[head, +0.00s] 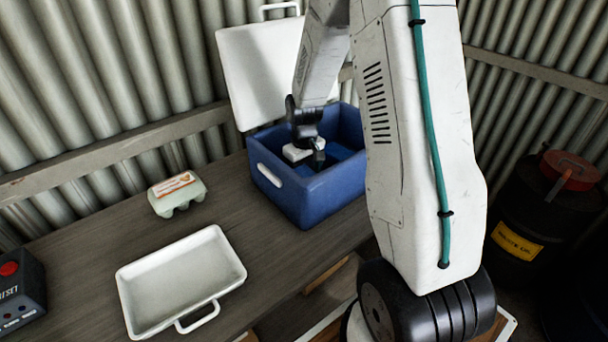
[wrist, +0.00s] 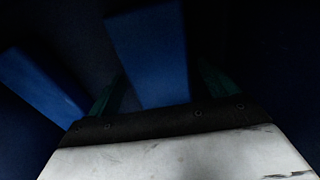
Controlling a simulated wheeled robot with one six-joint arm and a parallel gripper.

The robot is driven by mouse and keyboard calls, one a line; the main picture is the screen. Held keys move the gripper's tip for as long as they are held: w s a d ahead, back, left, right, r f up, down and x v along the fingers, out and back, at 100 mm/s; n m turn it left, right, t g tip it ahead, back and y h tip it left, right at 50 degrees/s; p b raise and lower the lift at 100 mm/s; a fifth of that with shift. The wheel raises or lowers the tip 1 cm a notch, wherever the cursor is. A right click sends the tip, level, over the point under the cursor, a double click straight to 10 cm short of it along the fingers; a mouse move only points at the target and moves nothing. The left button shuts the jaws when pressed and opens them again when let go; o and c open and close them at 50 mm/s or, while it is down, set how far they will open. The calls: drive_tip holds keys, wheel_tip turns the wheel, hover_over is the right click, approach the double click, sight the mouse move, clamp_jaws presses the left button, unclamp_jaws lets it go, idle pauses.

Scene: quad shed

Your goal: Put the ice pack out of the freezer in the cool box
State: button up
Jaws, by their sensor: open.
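The blue cool box (head: 308,200) stands on the bench with its white lid (head: 258,80) tilted open behind it. My gripper (head: 318,158) reaches down inside the box. In the dark wrist view, a blue slab (wrist: 150,45) that looks like an ice pack lies between my green fingers, which are open and apart. A second blue slab (wrist: 42,85) lies to the left. I cannot tell whether either finger touches the middle slab. My arm and the box walls hide most of the inside in the head view. The freezer is not recognisable in view.
A white tray (head: 217,240) with handles lies at the front of the bench. An egg carton (head: 177,193) sits behind it. A dark box with a red button (head: 14,275) is at the left edge. A black drum (head: 540,215) stands on the right.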

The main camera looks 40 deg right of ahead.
sight(304, 174)
wheel_tip(304, 174, up, 11)
drive_tip(key=s+a+r, duration=0.6)
drive_tip(key=r, duration=0.3)
drive_tip(key=s+a+r, duration=0.2)
drive_tip(key=s+a, duration=0.1)
drive_tip(key=s, duration=0.4)
drive_tip(key=s+a+r, duration=0.1)
drive_tip(key=s+a, duration=0.2)
drive_tip(key=s, duration=0.4)
drive_tip(key=s+a+r+t, duration=0.1)
drive_tip(key=s+a+r, duration=0.1)
drive_tip(key=s, duration=0.5)
drive_tip(key=shift+s+a+r, duration=0.2)
drive_tip(key=shift+a+r, duration=0.15)
drive_tip(key=shift+a, duration=0.55)
